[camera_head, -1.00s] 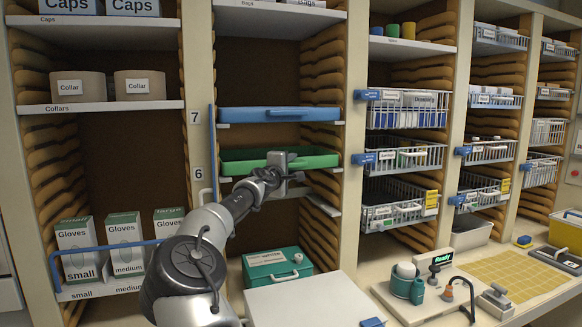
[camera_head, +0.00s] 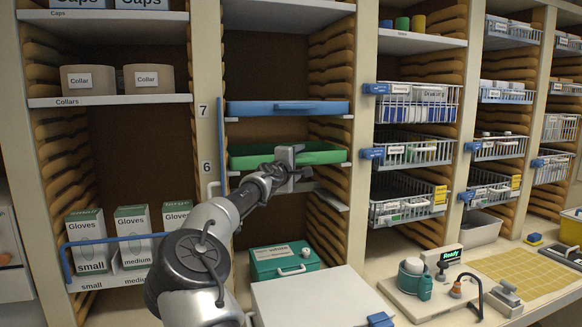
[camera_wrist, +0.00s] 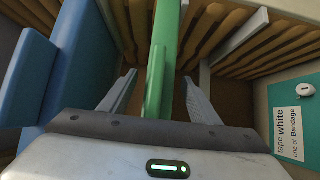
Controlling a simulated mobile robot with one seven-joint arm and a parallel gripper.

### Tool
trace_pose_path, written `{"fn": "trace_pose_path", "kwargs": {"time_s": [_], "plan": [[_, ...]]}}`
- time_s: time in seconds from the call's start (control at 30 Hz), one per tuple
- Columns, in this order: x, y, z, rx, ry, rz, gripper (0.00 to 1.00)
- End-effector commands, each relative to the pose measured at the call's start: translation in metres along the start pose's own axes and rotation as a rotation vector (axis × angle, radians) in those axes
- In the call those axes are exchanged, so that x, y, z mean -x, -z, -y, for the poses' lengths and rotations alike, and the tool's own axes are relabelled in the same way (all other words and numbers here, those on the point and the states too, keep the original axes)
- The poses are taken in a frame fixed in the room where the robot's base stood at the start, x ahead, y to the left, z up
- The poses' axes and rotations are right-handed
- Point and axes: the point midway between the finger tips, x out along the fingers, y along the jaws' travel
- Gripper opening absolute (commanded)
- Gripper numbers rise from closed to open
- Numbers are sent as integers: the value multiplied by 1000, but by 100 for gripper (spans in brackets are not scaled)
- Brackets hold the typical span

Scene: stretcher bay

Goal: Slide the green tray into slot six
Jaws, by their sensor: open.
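The green tray (camera_head: 325,157) lies level in the second bay at the height of the label 6, below a blue tray (camera_head: 250,109) by the label 7. In the wrist view my gripper (camera_wrist: 158,88) is open, with one finger on each side of the green tray's edge (camera_wrist: 160,55). Gaps show between the fingers and the edge, so no grip shows. How far back the tray reaches is hidden.
A teal box (camera_head: 283,262) stands below on the counter, beside a pale flat-topped block (camera_head: 320,298). Wire baskets (camera_head: 408,150) fill the bay to the right. A blue rail (camera_head: 130,240) fronts the glove boxes at left. The slots below the tray look empty.

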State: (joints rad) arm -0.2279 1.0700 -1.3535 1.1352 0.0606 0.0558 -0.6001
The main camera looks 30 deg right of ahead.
Motion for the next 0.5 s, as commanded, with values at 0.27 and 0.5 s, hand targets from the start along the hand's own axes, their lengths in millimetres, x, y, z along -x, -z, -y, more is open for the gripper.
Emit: {"fn": "trace_pose_path", "kwargs": {"time_s": [0.27,0.5], "plan": [[58,2,5,-6,1,-5,57],[117,2,3,-4,-1,-6,57]]}}
